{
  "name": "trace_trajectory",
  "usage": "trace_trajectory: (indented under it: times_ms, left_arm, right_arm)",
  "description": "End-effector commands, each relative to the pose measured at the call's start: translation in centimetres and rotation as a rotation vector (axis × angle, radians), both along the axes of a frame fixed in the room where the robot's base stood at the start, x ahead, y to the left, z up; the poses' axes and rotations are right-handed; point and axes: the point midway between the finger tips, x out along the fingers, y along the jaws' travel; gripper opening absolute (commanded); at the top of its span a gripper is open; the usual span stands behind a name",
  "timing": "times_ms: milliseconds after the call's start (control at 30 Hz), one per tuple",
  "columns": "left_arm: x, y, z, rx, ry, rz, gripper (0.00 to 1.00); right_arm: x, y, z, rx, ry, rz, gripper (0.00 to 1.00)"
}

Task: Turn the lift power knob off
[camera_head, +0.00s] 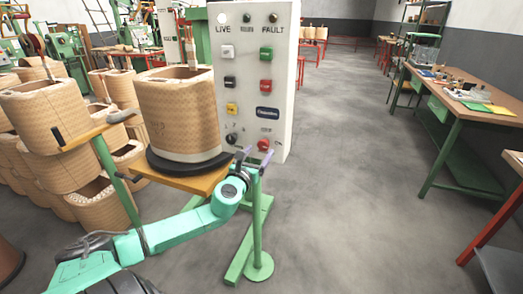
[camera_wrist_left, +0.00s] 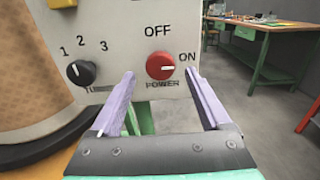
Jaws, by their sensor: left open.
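The red power knob (camera_wrist_left: 160,66) is on the white control panel (camera_head: 227,90), low on its right side, under the word OFF and left of the word ON. Its white mark points right, toward ON. In the head view the knob (camera_head: 263,145) shows just above my left gripper (camera_head: 254,158). In the left wrist view the gripper's purple fingers (camera_wrist_left: 160,100) are open and apart, one on each side below the knob, with nothing between them. I cannot tell the exact gap to the panel. My right gripper is not in view.
A black selector knob (camera_wrist_left: 81,72) marked 1, 2, 3 is left of the red knob. A large tan coil (camera_head: 180,110) stands on a green-legged stand left of the panel. A workbench (camera_head: 450,95) is at the right, with clear floor (camera_head: 340,180) between.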

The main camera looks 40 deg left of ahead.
Motion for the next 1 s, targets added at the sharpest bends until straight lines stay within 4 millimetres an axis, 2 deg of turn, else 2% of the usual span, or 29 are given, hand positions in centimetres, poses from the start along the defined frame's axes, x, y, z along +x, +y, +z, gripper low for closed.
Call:
trace_trajectory:
  times_ms: [200,500,533,733,1000]
  left_arm:
    - [2.6,0.9,0.1,0.000,-0.002,0.001,0.80]
    - [3.0,1.0,0.0,0.000,0.001,-0.002,0.80]
    - [3.0,1.0,0.0,0.000,0.001,-0.002,0.77]
    - [3.0,1.0,0.0,-0.001,0.001,-0.002,0.00]
    - [3.0,1.0,0.0,-0.020,-0.007,-0.002,0.00]
  right_arm:
    - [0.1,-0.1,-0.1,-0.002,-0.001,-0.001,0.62]
    - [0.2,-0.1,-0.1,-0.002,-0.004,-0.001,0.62]
    - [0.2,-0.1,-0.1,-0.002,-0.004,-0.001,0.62]
    - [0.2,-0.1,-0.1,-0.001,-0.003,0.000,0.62]
    - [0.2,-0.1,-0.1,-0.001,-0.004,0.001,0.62]
